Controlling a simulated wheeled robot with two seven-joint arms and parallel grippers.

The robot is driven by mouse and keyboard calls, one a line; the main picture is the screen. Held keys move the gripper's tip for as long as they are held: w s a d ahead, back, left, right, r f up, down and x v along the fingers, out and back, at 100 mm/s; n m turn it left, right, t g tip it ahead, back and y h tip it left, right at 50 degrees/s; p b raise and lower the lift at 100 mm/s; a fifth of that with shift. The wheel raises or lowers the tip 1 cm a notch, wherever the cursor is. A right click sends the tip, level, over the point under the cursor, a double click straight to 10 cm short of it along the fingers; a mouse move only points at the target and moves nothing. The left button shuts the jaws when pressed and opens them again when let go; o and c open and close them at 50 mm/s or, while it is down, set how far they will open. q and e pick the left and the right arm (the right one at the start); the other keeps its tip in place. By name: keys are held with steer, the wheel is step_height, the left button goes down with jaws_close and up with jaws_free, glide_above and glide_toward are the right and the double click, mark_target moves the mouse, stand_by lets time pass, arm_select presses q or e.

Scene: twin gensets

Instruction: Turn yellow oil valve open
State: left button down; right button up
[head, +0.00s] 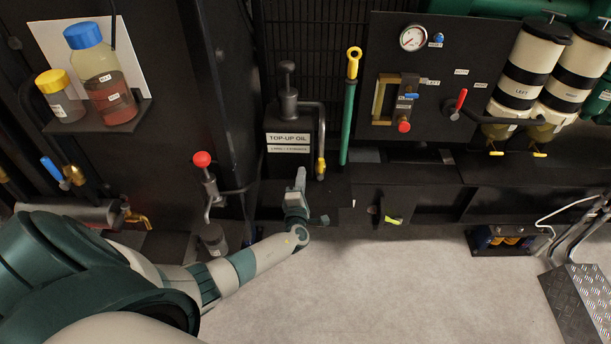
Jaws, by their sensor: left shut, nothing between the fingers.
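A short yellow lever (393,221) sits on the dark lower face right of the centre, beside a dark round fitting. Two more small yellow handles, a left one (495,153) and a right one (540,155), are under the cream filter canisters. I cannot tell from the picture which one is the oil valve. My left gripper (299,174) is shut and empty, pointing up in front of the top-up oil can. It is left of the yellow lever and apart from it. My right gripper is not in view.
The top-up oil can (288,140) with its yellow-tipped spout stands behind my left gripper. A green dipstick tube (348,120) with a yellow ring rises beside it. A red-knobbed pump (202,160) stands left. Pale floor (400,290) is clear in front; a tread plate (580,300) is at right.

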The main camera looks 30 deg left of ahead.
arm_select(q)
steer(key=v, duration=0.8)
steer(key=shift+s, duration=0.35)
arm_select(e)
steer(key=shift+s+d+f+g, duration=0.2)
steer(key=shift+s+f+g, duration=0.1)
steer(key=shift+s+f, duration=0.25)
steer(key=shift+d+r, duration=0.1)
